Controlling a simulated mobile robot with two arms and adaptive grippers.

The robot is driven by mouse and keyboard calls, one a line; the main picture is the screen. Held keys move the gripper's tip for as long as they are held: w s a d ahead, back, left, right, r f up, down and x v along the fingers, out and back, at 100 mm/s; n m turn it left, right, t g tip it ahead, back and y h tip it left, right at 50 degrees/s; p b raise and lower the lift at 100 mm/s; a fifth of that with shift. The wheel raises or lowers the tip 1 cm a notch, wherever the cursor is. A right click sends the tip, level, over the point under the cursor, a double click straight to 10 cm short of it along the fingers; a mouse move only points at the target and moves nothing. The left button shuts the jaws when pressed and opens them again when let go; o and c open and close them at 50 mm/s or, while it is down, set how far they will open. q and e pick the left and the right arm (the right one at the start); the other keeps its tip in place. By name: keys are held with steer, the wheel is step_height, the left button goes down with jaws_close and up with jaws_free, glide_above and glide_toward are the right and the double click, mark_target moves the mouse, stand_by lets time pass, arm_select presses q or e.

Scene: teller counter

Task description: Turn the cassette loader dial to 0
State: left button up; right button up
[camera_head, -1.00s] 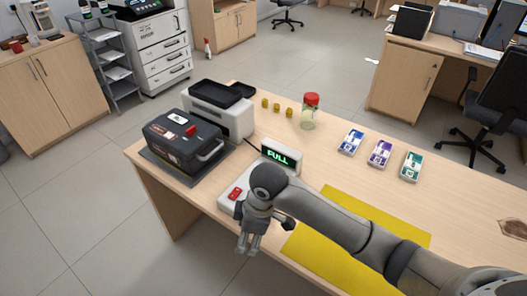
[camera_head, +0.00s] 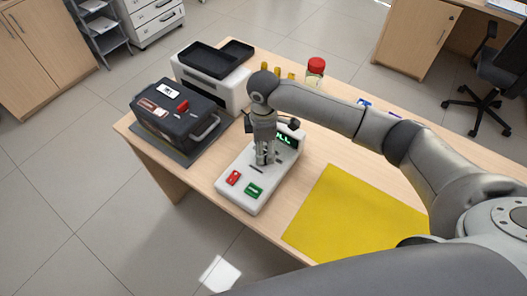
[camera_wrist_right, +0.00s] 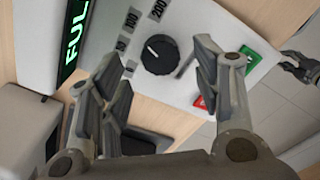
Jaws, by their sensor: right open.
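The white cassette loader (camera_head: 237,190) stands on the counter, with a green-lit display (camera_head: 286,139) that is partly covered. In the right wrist view the display (camera_wrist_right: 75,32) reads "FUL", cut off by the frame. The round black dial (camera_wrist_right: 158,55) has a white pointer mark aimed up-left, roughly between the 50 and 100 labels. My right gripper (camera_head: 263,160) points down over the loader, hiding the dial in the head view. Its open fingers (camera_wrist_right: 163,70) flank the dial. My left gripper (camera_wrist_right: 300,66) appears small at the right edge.
The loader has a red button (camera_head: 234,177) and a green button (camera_head: 254,190). A dark cash case (camera_head: 160,108) lies left of it, a machine with black trays (camera_head: 228,88) behind. A red-lidded jar (camera_head: 315,70) stands behind my right arm. A yellow mat (camera_head: 350,220) lies right.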

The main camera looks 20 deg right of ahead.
steer(key=shift+f, duration=1.9)
steer(key=c, duration=1)
steer(key=shift+c, duration=0.2)
